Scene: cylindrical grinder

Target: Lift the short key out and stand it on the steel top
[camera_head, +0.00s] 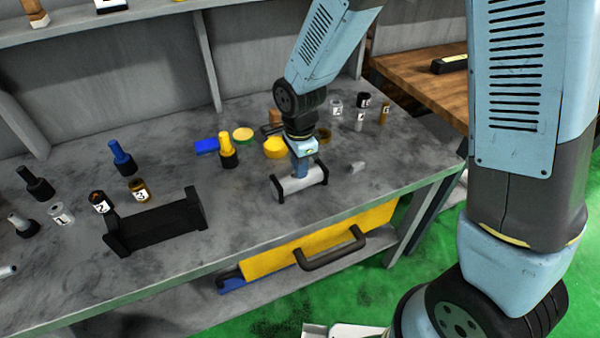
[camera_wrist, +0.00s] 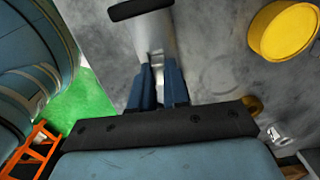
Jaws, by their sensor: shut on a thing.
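A pale holder with black end plates (camera_head: 289,186) lies on the steel top, and its black end also shows in the wrist view (camera_wrist: 140,9). My gripper (camera_head: 303,170) points down into this holder, with its blue fingers between the end plates. In the wrist view my fingers (camera_wrist: 160,72) are close together, shut on a small pale piece (camera_wrist: 157,62), which seems to be the short key. Most of it is hidden by the fingers, and I cannot tell whether it touches the holder. The steel top (camera_head: 250,215) is grey and stained.
A black cradle (camera_head: 155,226) is at the left. The top between cradle and holder is clear.

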